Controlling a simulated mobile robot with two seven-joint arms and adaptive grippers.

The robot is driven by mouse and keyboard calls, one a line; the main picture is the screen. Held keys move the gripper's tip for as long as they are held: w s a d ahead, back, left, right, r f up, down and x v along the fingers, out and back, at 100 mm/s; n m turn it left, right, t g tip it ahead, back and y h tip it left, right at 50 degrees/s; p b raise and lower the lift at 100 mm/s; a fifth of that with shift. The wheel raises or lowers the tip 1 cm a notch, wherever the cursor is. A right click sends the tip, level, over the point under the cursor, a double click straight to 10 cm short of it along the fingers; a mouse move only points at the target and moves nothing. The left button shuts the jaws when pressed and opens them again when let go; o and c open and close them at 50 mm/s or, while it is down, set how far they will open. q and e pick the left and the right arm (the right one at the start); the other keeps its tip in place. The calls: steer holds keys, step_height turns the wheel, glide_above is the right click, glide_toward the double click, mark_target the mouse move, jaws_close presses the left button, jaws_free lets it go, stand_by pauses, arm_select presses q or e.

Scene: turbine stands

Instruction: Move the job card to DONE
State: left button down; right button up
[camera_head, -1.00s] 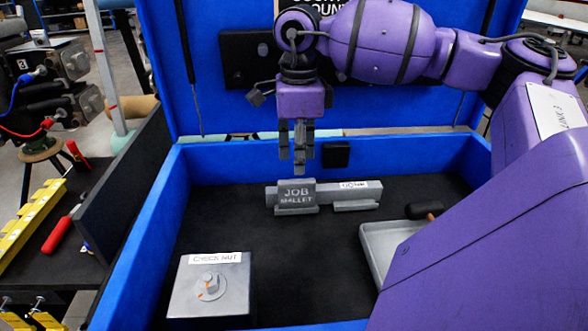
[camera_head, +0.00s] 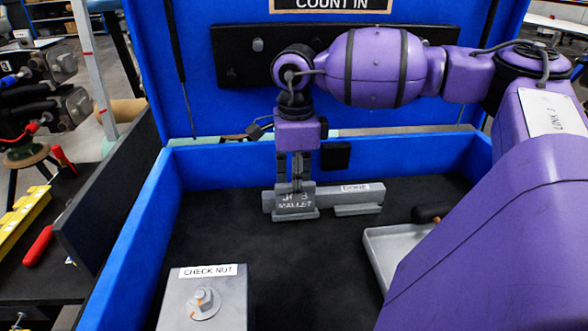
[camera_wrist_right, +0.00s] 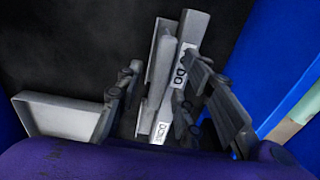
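The job card (camera_head: 296,201), a grey plate marked JOB MALLET, stands upright at the left part of a grey rail (camera_head: 327,193) on the case floor. A white DONE label (camera_head: 355,187) is at the rail's right end. My right gripper (camera_head: 296,187) points down at the card, its fingers overlapping the card's upper part. In the right wrist view, the fingers are apart, one on each side of the rail (camera_wrist_right: 193,28); I cannot tell whether they touch the card. My left gripper is not in view.
A CHECK NUT block (camera_head: 206,297) stands at the front left of the black case floor. A grey tray (camera_head: 382,256) with a dark-handled tool (camera_head: 431,212) is at the right, partly behind my arm. Blue walls (camera_head: 142,225) surround the floor.

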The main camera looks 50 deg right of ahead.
steer(key=shift+f, duration=0.4)
stand_by(0.5)
steer(key=shift+c, duration=0.3)
jaws_close()
